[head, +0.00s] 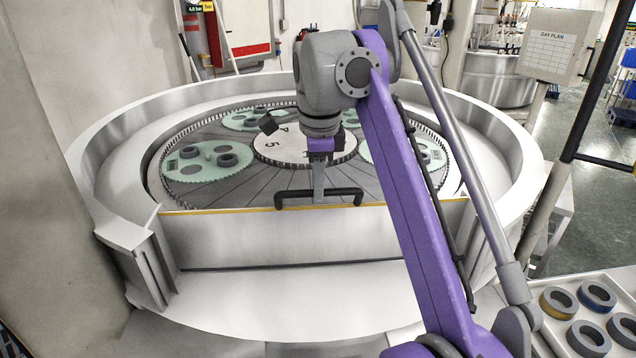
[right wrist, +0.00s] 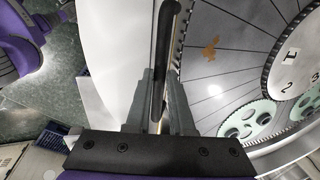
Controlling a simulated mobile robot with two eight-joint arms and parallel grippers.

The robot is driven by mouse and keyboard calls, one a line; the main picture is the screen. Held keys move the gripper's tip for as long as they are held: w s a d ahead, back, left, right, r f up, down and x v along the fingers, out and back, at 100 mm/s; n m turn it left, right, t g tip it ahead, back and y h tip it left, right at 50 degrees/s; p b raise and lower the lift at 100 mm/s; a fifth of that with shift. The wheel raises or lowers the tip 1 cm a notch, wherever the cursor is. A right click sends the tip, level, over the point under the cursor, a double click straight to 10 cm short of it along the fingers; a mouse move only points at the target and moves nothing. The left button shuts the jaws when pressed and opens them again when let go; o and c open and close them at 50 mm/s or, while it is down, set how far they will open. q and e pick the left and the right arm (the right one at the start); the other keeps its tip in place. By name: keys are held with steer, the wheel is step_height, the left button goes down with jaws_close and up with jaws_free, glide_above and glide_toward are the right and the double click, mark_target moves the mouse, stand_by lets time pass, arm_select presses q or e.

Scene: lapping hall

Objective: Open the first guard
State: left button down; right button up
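The guard (head: 330,235) is a pale metal panel with a yellow top edge, across the near side of the round lapping machine. It stands upright between the machine's side walls. Its black bar handle (head: 288,199) is at the top edge, near the middle. My right gripper (head: 318,192) points down at the handle's middle. In the right wrist view the two grey fingers (right wrist: 162,85) lie close on either side of the black handle bar (right wrist: 166,35) and look closed on it. The finger contact is partly hidden. My left gripper is not in view.
Behind the guard, the plate carries pale green carrier discs (head: 205,160) and a numbered white centre (head: 290,148). A tray (head: 547,338) with several rings is at the lower right. A pillar (head: 45,200) stands close at left. A day-plan board (head: 558,45) is at right.

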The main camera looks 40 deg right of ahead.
jaws_close()
stand_by(1.1)
